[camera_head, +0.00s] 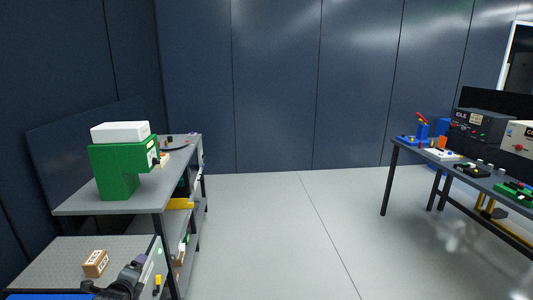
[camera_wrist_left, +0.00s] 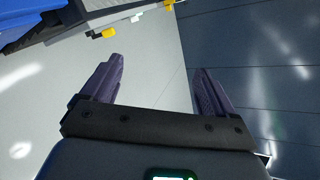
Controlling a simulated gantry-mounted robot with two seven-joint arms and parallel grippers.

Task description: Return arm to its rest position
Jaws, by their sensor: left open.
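My left gripper (camera_head: 140,262) shows at the lower left of the head view, in front of the grey perforated bench top. In the left wrist view its two dark purple fingers (camera_wrist_left: 158,85) are spread apart with nothing between them. Beyond the fingers that view shows pale floor and dark wall panels. My right gripper is in neither view.
A small brown box (camera_head: 95,263) lies on the perforated bench top (camera_head: 45,262), left of the gripper. A green and white machine (camera_head: 118,170) stands on a grey table (camera_head: 75,205) behind. Another table (camera_head: 412,151) with tools is at right. The middle floor (camera_head: 290,235) is clear.

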